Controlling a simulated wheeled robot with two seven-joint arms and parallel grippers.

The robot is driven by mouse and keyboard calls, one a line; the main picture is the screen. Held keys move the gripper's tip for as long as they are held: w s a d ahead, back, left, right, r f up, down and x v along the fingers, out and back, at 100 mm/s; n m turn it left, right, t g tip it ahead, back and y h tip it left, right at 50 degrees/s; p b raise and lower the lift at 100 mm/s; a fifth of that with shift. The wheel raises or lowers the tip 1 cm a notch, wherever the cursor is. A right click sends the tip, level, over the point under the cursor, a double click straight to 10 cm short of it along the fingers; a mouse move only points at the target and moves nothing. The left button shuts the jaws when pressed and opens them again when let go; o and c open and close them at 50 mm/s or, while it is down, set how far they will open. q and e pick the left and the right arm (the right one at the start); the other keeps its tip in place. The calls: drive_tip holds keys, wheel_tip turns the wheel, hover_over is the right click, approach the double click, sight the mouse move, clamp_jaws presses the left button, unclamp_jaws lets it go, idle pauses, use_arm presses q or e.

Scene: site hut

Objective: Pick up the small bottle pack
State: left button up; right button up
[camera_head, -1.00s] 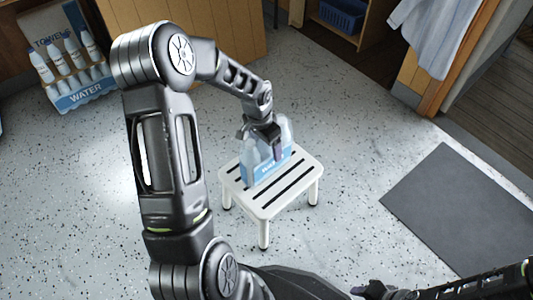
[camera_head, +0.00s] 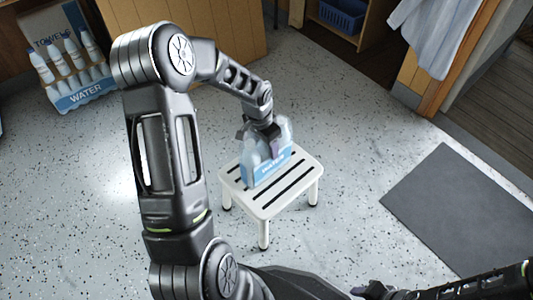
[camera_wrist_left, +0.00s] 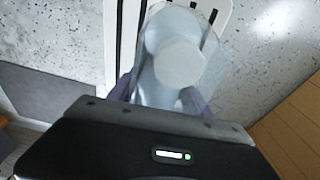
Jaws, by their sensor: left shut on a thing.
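The small bottle pack (camera_head: 266,168), pale bottles in a blue carrier, is at the white slatted stool (camera_head: 262,208). I cannot tell whether it touches the seat. My left gripper (camera_head: 272,146) is at the top of the pack, shut on it. In the left wrist view the pale bottle top (camera_wrist_left: 180,62) of the pack shows between the two purplish fingers (camera_wrist_left: 160,100). The gripper hides part of the pack. My right gripper (camera_head: 368,291) shows only in part at the bottom edge, and its jaws are unclear.
A larger pack of water bottles (camera_head: 88,92) stands at the back left by a towels box (camera_head: 55,25). A dark mat (camera_head: 465,208) lies on the right. A blue basket (camera_head: 342,15) sits on a shelf at the back. Speckled floor around the stool is clear.

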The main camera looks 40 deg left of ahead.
use_arm(q)
clamp_jaws()
drive_tip(key=shift+w+r, duration=0.1)
drive_tip(key=shift+w, duration=0.05)
wheel_tip(320, 180, up, 9)
drive_tip(key=p, duration=0.3)
drive_tip(key=shift+r+p, duration=0.4)
drive_tip(key=shift+r, duration=0.1)
idle(0.4)
